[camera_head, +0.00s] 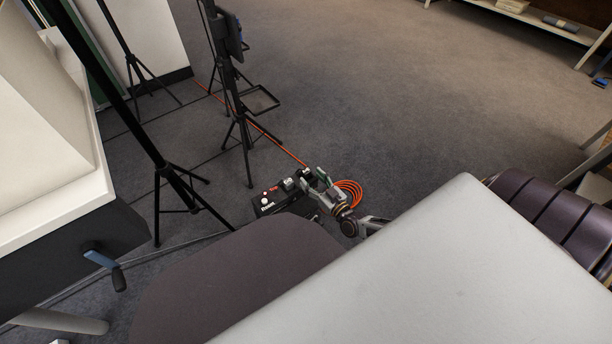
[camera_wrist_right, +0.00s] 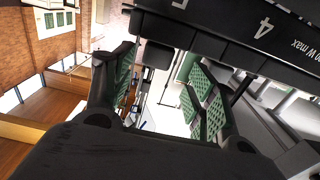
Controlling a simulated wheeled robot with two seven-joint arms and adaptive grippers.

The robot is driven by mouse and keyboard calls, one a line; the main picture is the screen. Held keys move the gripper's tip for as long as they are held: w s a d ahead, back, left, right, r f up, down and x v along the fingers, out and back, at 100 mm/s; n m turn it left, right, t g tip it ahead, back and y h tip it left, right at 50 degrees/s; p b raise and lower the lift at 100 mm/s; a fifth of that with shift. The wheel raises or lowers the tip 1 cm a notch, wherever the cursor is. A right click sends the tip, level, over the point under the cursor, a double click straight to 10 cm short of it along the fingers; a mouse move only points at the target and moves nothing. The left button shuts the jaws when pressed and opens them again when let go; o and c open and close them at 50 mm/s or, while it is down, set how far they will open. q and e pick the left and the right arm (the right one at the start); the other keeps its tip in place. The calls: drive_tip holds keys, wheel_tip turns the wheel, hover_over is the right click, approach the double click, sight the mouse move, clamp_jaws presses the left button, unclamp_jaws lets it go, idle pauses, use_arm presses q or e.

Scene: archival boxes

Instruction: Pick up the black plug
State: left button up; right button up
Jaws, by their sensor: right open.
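A black power box (camera_head: 272,201) with white lettering lies on the carpet in the head view. In the right wrist view the same box (camera_wrist_right: 230,42) fills the top, with a large "4" and part of "W max" readable. A black plug (camera_wrist_right: 158,54) sits against the box's edge, between the two finger pads in that view. My right gripper (camera_wrist_right: 165,82) is open, with green ribbed pads on either side of the plug. In the head view my right gripper (camera_head: 312,181) is at the box's right end; its fingers partly hide the sockets. Contact with the plug cannot be told. My left gripper is not in view.
An orange cable (camera_head: 349,190) lies coiled right of the gripper, and an orange line runs back across the carpet. Black tripod stands (camera_head: 245,130) are behind the box. A grey panel (camera_head: 430,270) covers the foreground. The carpet (camera_head: 430,110) beyond is clear.

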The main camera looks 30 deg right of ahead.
sight(308, 174)
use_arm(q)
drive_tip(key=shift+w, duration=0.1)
use_arm(e)
drive_tip(key=shift+w, duration=0.1)
drive_tip(key=shift+w, duration=0.1)
drive_tip(key=shift+w+d+f+b, duration=0.1)
drive_tip(key=shift+w+f+b, duration=0.05)
drive_tip(key=shift+w+b, duration=0.45)
drive_tip(key=shift+w+d+f+b, duration=0.1)
drive_tip(key=shift+w+b, duration=0.4)
drive_tip(key=shift+w, duration=0.15)
drive_tip(key=shift+w+a+b, duration=0.1)
drive_tip(key=shift+w+b, duration=0.45)
drive_tip(key=shift+w, duration=0.6)
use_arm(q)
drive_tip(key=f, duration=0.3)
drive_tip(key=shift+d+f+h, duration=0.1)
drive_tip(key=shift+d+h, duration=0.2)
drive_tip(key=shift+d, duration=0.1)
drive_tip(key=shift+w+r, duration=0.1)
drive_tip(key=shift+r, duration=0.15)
use_arm(e)
drive_tip(key=shift+r, duration=0.1)
